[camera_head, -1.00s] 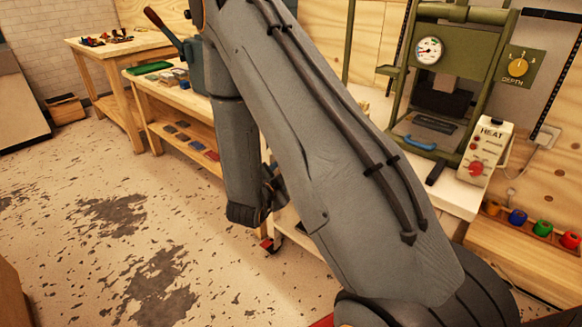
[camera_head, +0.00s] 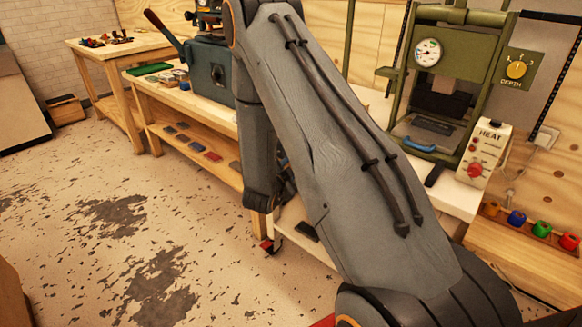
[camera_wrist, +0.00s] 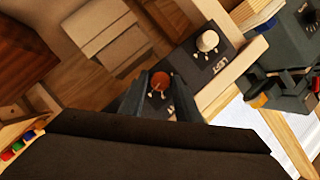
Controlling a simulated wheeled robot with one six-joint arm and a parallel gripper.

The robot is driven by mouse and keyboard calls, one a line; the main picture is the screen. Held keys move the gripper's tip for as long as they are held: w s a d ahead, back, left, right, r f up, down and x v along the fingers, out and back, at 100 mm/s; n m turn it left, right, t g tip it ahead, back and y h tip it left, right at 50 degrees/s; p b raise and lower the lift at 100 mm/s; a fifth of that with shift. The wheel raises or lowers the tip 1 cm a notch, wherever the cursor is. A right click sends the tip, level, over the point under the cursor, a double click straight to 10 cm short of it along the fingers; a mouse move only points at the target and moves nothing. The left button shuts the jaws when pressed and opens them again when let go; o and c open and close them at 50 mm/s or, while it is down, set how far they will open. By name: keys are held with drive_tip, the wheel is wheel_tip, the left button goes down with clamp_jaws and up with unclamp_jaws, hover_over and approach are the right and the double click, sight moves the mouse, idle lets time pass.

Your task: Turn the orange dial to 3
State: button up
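In the wrist view an orange-brown dial (camera_wrist: 160,81) sits on a dark panel with small pale marks around it. I cannot read its setting. My gripper (camera_wrist: 164,88) has its two dark fingers apart, one on each side of the dial, with no clear contact visible. A white dial (camera_wrist: 207,41) is on the same dark panel, beside lettering that seems to read LEFT. In the head view my arm hides my gripper and this panel. A yellow-orange dial (camera_head: 516,70) marked DEPTH is on the wall plate at the right.
A green press (camera_head: 452,60) with a gauge stands at the right. A white HEAT box (camera_head: 487,152) with a red knob (camera_head: 475,170) is beside it. A grey-blue machine (camera_head: 205,68) stands on the wooden bench. The floor at the left is clear.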

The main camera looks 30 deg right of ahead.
drive_tip(key=c, duration=0.6)
drive_tip(key=shift+n, duration=0.3)
drive_tip(key=n+g+p, duration=0.1)
drive_tip(key=n, duration=0.1)
drive_tip(key=n+g+p, duration=0.3)
drive_tip(key=shift+w+a+r+n+g, duration=0.1)
drive_tip(key=shift+w+r+n+g, duration=0.2)
drive_tip(key=shift+w+n+g, duration=0.1)
idle(0.4)
drive_tip(key=o, duration=1)
drive_tip(key=shift+s, duration=0.1)
drive_tip(key=shift+o, duration=0.2)
drive_tip(key=shift+a, duration=0.1)
